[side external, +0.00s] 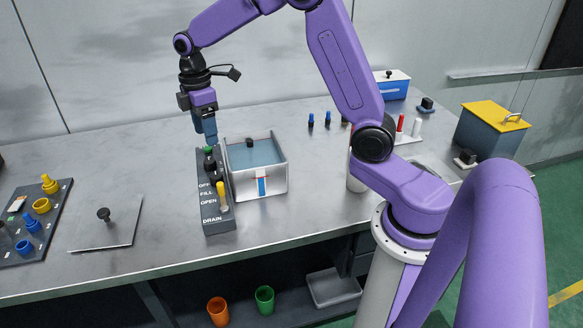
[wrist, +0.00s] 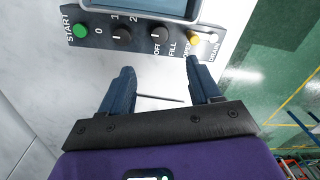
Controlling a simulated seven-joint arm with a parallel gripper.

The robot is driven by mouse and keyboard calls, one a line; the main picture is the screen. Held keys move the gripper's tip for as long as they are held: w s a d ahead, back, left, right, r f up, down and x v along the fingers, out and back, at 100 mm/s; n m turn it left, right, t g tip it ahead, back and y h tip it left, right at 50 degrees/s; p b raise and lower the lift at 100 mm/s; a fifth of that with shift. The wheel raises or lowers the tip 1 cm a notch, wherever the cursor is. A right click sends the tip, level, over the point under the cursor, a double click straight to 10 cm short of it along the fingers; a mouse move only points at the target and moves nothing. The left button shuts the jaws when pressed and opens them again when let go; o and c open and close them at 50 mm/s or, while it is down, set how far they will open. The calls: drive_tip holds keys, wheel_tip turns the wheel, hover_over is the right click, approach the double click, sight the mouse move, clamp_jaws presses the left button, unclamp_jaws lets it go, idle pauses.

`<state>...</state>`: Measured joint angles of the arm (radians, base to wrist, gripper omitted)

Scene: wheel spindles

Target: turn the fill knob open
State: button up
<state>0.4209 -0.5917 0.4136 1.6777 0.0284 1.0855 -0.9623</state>
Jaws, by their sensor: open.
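The control panel (side external: 217,226) is a dark grey strip beside a water tank. The fill knob (wrist: 160,38) is a round black knob between the OFF and FILL labels in the wrist view, with OPEN further right by the yellow drain lever (wrist: 194,40). A second black knob (wrist: 121,37) marked 0, 1, 2 and a green START button (wrist: 80,31) sit left of it. My gripper (side external: 210,140) points down over the START end of the panel. In the wrist view my gripper (wrist: 160,75) has its two blue fingers apart, with nothing between them and the panel row beyond the tips.
The white tank (side external: 266,187) with blue water, a black knob on it and a blue strip on its front stands against the panel's right side. A plate with a black knob (side external: 106,222) and a peg board (side external: 62,215) lie left.

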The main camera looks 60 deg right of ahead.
drive_tip(key=s+a+r, duration=0.4)
drive_tip(key=s+a, duration=0.3)
drive_tip(key=s, duration=0.5)
drive_tip(key=s+f, duration=0.1)
drive_tip(key=s, duration=1.3)
drive_tip(key=shift+s+d+f, duration=0.25)
drive_tip(key=shift+s+f, duration=0.1)
drive_tip(key=s+d+f, duration=0.1)
drive_tip(key=s+d, duration=0.1)
drive_tip(key=s, duration=0.4)
drive_tip(key=shift+s+d+f+t, duration=0.3)
drive_tip(key=shift+d+f, duration=0.05)
drive_tip(key=shift+f, duration=0.05)
